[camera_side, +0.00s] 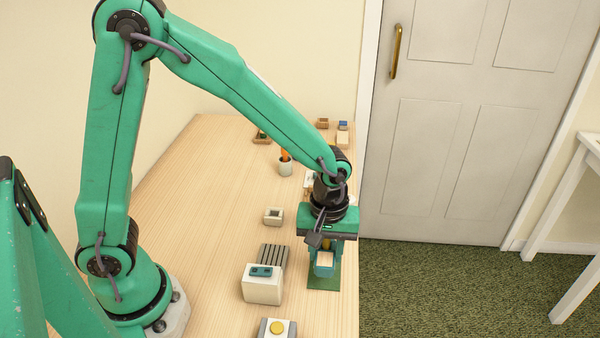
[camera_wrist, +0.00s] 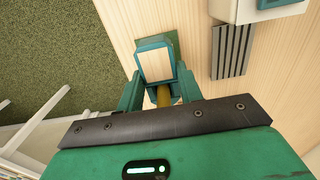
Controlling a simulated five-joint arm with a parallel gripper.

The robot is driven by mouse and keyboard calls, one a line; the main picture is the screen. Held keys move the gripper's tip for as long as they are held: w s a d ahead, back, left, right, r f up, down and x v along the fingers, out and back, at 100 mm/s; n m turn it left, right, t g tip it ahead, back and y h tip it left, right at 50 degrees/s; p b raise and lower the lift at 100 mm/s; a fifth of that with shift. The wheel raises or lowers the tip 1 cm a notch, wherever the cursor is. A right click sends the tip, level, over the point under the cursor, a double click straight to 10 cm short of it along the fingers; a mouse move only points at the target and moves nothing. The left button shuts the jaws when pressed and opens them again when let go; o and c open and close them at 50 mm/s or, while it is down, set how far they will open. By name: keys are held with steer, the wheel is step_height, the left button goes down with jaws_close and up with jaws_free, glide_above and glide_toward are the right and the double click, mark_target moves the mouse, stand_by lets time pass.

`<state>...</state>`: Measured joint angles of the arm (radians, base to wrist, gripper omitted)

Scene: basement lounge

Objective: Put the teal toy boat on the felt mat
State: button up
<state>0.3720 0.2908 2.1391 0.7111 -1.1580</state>
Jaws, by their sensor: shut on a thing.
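The teal toy boat (camera_side: 324,270) has a pale cream deck and sits between the fingers of my gripper (camera_side: 325,258), which is shut on it. In the wrist view the boat (camera_wrist: 155,62) shows beyond the fingers of my gripper (camera_wrist: 158,92), with a yellow part between them. The green felt mat (camera_side: 323,284) lies on the table under the boat, near the right edge. In the wrist view a strip of the mat (camera_wrist: 173,44) shows beside the boat; the rest is hidden. I cannot tell whether the boat touches the mat.
A cream box with a teal panel (camera_side: 262,288) and a grey ribbed piece (camera_side: 273,256) stand left of the mat. A yellow-button box (camera_side: 277,328) is in front. A small cream box (camera_side: 273,217) and a cup (camera_side: 285,168) stand farther back. The table's left part is clear.

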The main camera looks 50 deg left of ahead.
mark_target(326, 258)
steer(key=shift+w+a+f, duration=0.75)
steer(key=shift+w+a, duration=0.05)
steer(key=shift+w, duration=0.15)
steer(key=shift+f, duration=0.1)
steer(key=shift+f, duration=1.9)
steer(key=shift+f, duration=0.15)
steer(key=o, duration=1)
